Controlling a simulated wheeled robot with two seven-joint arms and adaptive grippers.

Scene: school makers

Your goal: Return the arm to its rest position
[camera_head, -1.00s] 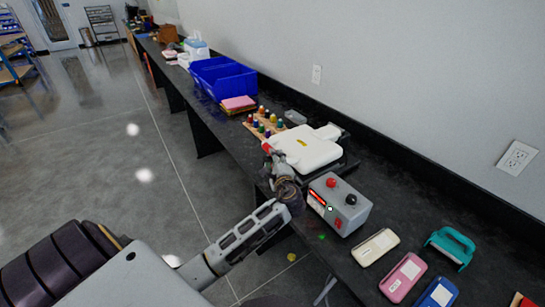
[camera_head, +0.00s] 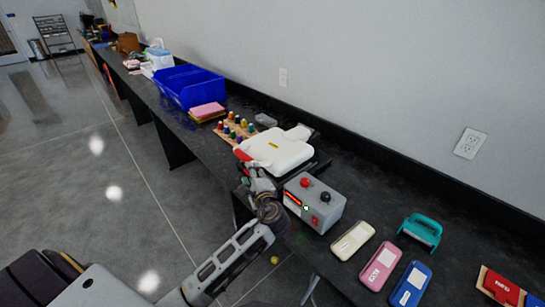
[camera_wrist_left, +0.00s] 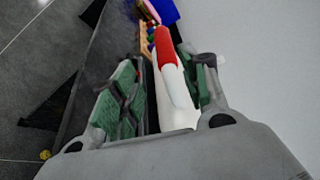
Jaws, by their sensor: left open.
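My left arm comes in from the lower left in the head view. Its gripper (camera_head: 252,173) is at the front edge of the black counter (camera_head: 375,183), beside a white machine with a rounded lid (camera_head: 278,150) and close to a grey control box (camera_head: 314,203). In the left wrist view the left gripper (camera_wrist_left: 160,88) is open, with green-padded fingers apart. The white machine's red-tipped handle (camera_wrist_left: 166,50) shows between and beyond the fingers; I cannot tell whether they touch it. My right gripper is not in view.
Cream (camera_head: 352,240), pink (camera_head: 380,266) and blue (camera_head: 410,284) cases and a teal handled item (camera_head: 420,232) lie right of the box. Blue bins (camera_head: 190,86) and several coloured bottles (camera_head: 233,124) stand farther left. The floor (camera_head: 90,165) in front is open.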

